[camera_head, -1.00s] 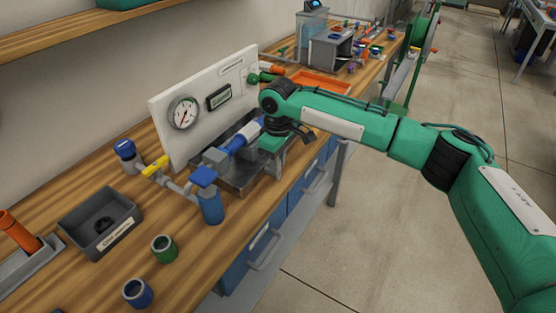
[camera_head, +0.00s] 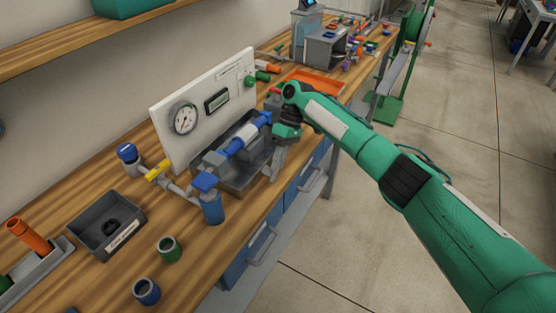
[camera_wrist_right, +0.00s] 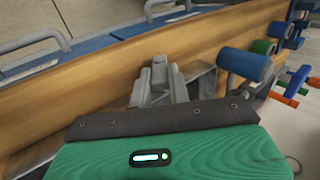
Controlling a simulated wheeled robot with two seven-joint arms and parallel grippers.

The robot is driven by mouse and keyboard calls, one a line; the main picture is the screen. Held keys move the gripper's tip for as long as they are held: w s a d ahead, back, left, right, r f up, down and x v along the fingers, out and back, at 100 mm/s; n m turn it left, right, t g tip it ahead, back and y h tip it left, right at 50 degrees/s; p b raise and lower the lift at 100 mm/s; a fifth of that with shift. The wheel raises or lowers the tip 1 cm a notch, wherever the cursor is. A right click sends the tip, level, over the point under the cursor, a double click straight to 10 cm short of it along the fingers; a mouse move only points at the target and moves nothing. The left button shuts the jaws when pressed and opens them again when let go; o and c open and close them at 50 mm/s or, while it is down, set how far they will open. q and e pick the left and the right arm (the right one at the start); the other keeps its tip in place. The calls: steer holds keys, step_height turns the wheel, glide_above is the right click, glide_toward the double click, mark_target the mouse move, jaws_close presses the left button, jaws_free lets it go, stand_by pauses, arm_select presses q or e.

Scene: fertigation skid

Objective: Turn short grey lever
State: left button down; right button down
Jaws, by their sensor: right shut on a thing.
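My right gripper (camera_head: 274,172) points down at the front right edge of the grey metal tray (camera_head: 238,180) on the bench. In the right wrist view its grey fingers (camera_wrist_right: 160,82) are close together, shut on a small grey piece that I take for the short grey lever. The fingers hide most of that piece, so its angle cannot be told. A blue and white pipe assembly (camera_head: 247,134) lies over the tray, left of the gripper. My left gripper is not in view.
A white panel with a round gauge (camera_head: 184,118) stands behind the tray. A yellow-handled valve (camera_head: 157,170), a blue canister (camera_head: 213,210), a dark grey bin (camera_head: 138,217) and a green cup (camera_head: 169,249) are to the left. An orange tray (camera_head: 318,83) lies beyond.

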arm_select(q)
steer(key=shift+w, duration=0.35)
arm_select(e)
steer(key=shift+w+d, duration=0.1)
steer(key=c, duration=1.3)
jaws_free()
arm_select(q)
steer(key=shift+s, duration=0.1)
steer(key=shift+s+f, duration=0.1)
arm_select(e)
steer(key=shift+w+d+r+b, duration=0.15)
steer(key=shift+w+r+b, duration=0.15)
steer(key=shift+w+r, duration=0.1)
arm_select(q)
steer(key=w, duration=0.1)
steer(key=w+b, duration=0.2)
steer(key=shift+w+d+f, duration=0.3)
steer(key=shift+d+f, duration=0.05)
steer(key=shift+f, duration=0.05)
arm_select(e)
steer(key=v, duration=1.2)
steer(key=shift+w+d+r, duration=0.1)
steer(key=shift+w+d, duration=0.1)
steer(key=shift+d, duration=0.05)
